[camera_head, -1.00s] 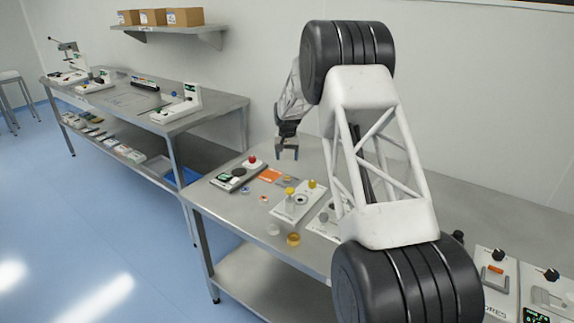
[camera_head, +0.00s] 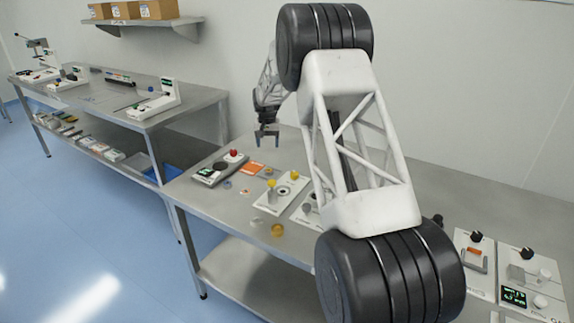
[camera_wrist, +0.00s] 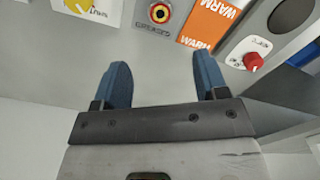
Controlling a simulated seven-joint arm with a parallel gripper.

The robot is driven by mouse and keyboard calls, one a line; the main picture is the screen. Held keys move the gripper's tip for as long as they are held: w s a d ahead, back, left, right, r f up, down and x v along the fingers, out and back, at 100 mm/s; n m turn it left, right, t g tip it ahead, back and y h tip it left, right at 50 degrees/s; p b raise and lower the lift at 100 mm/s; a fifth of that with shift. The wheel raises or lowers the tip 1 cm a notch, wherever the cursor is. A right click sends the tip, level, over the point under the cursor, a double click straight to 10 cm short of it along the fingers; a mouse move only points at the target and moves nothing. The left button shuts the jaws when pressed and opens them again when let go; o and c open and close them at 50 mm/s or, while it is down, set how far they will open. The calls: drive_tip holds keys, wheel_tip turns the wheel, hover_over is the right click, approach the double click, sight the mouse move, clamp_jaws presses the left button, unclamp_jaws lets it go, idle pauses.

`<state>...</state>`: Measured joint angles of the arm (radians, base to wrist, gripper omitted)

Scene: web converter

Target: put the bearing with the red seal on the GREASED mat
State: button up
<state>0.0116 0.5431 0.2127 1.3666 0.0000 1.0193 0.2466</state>
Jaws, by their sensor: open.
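My gripper (camera_head: 267,140) is open and empty above the far part of the near bench; its blue fingers (camera_wrist: 160,85) show apart in the wrist view. A small ring with a reddish centre (camera_head: 244,192) lies on the bench in front of the orange mat; it may be the red-sealed bearing, but is too small to be sure. A bluish ring (camera_head: 227,184) lies to its left.
The orange mat (camera_wrist: 210,22) reads WARM. A device with a red knob (camera_head: 220,167) stands left of it, a white plate with yellow knobs (camera_head: 281,192) to the right. A yellow ring (camera_head: 278,230) lies near the front edge. A second bench (camera_head: 100,92) stands left.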

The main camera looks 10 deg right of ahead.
drive_tip(key=s+r, duration=0.7)
drive_tip(key=s, duration=0.4)
drive_tip(key=s+r+n+t, duration=0.1)
drive_tip(key=s+r, duration=0.6)
drive_tip(key=s, duration=0.4)
drive_tip(key=s+r, duration=0.7)
drive_tip(key=s, duration=0.4)
drive_tip(key=s+f+n+t, duration=0.1)
drive_tip(key=s+f, duration=0.2)
drive_tip(key=s, duration=3.4)
drive_tip(key=shift+s+a+f+n+t, duration=0.2)
drive_tip(key=shift+a+n+t, duration=0.1)
drive_tip(key=shift+a+n, duration=0.1)
